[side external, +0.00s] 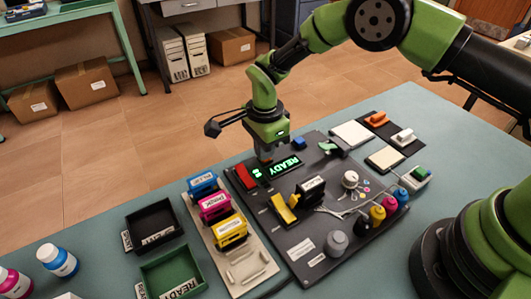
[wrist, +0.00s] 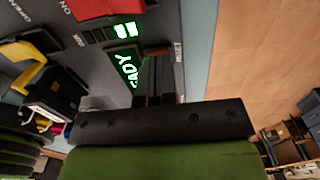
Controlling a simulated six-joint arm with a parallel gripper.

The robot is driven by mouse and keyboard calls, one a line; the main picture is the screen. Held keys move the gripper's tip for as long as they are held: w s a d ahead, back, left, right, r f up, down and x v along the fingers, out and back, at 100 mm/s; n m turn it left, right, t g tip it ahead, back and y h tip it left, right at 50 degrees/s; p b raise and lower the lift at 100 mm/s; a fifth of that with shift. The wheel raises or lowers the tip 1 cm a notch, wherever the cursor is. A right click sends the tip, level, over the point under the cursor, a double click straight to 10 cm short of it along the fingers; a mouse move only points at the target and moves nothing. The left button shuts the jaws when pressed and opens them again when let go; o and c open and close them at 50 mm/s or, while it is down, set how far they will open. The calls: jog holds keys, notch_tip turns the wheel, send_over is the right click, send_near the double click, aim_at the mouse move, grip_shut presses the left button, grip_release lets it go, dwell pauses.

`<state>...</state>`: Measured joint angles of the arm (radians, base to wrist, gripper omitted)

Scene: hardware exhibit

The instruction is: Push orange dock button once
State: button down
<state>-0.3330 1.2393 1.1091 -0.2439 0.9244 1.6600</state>
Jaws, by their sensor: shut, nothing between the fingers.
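My gripper (side external: 266,157) is shut and empty, pointing down over the back edge of the dark panel (side external: 310,242), beside the lit green READY display (side external: 284,166). Its closed fingers (wrist: 157,62) also show in the wrist view, close to the display (wrist: 126,66). A small reddish-orange patch shows at the fingertips; I cannot tell whether it is a button, and the fingers hide most of that spot. Contact cannot be told. An orange piece (side external: 377,119) sits on a black plate at the panel's far right; I cannot tell if it is a button.
A red switch (side external: 246,176) lies left of the display and a yellow lever (side external: 283,209) in front. A blue block (side external: 299,143) stands right of the gripper. Cartridges (side external: 231,232), a white knob (side external: 350,179) and ink bottles (side external: 377,214) crowd nearby. The green table (side external: 412,103) is clear at the back right.

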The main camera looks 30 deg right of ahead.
jog(key=shift+r, duration=3.45)
jog(key=s+d+r+n+t+y, duration=0.1)
jog(key=s+d+r+n+t, duration=0.2)
jog(key=r, duration=0.6)
jog(key=s+d+r+n, duration=0.3)
jog(key=s+d+r, duration=0.15)
jog(key=r, duration=0.55)
jog(key=s+d+r+n+t, duration=0.1)
jog(key=s+n, duration=0.3)
jog(key=s, duration=0.4)
jog(key=s+d+r+n+t+y, duration=0.1)
jog(key=s+d+r+n+t, duration=0.1)
jog(key=s, duration=0.7)
jog(key=shift+d+n+t, duration=0.15)
jog(key=shift+n+t, duration=0.45)
jog(key=shift+n, duration=0.4)
